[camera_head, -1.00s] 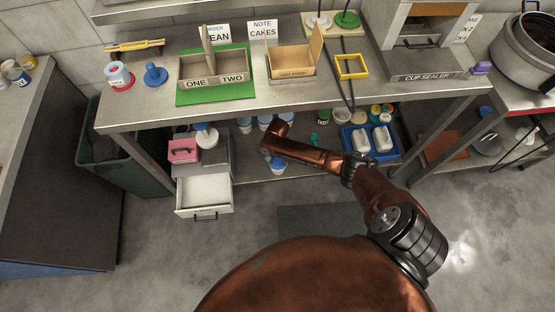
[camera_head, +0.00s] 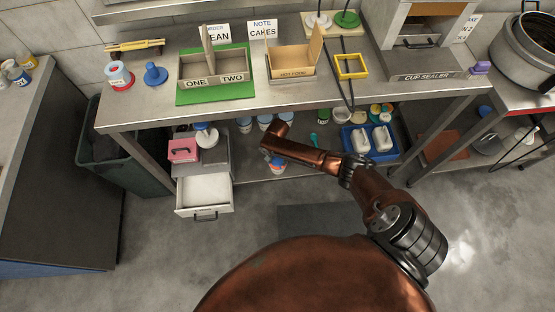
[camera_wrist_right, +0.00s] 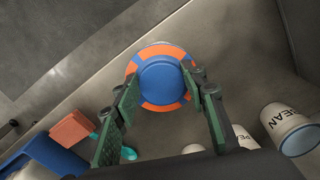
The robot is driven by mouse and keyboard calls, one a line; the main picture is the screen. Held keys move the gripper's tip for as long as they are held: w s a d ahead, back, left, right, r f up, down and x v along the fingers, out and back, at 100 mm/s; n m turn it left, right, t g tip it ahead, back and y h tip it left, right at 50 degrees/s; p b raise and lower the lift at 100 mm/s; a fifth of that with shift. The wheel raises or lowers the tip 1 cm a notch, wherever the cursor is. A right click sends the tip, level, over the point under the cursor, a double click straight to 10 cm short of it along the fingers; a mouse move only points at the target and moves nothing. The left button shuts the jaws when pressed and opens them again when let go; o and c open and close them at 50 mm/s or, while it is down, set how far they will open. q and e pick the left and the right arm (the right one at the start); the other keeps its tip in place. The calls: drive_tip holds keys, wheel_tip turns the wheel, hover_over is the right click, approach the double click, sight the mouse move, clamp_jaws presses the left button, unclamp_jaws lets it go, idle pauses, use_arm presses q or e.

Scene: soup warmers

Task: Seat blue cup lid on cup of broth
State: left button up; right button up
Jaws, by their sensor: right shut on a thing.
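My right gripper (camera_wrist_right: 170,95) is shut on a blue-topped cup (camera_wrist_right: 162,82), its green fingers on either side of it. Orange and blue patches ring the blue top. In the head view, this blue-topped cup (camera_head: 278,168) shows orange below my wrist, at the front of the lower shelf; my arm partly hides it. I cannot tell whether its blue top is a separate lid. On the upper counter, a blue knobbed piece (camera_head: 155,75) stands beside a white and blue cup (camera_head: 117,75) with red at its base. My left gripper is not in view.
White containers marked "BEAN" (camera_wrist_right: 288,124) stand near the gripper. A blue tray (camera_head: 347,148) with white bottles lies on the lower shelf to the right. An open drawer (camera_head: 205,192) juts out to the left.

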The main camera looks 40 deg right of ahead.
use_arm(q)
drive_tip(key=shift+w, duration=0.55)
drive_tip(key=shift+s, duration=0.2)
use_arm(e)
drive_tip(key=o, duration=1)
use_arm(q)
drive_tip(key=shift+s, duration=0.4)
use_arm(e)
drive_tip(key=shift+o, duration=0.5)
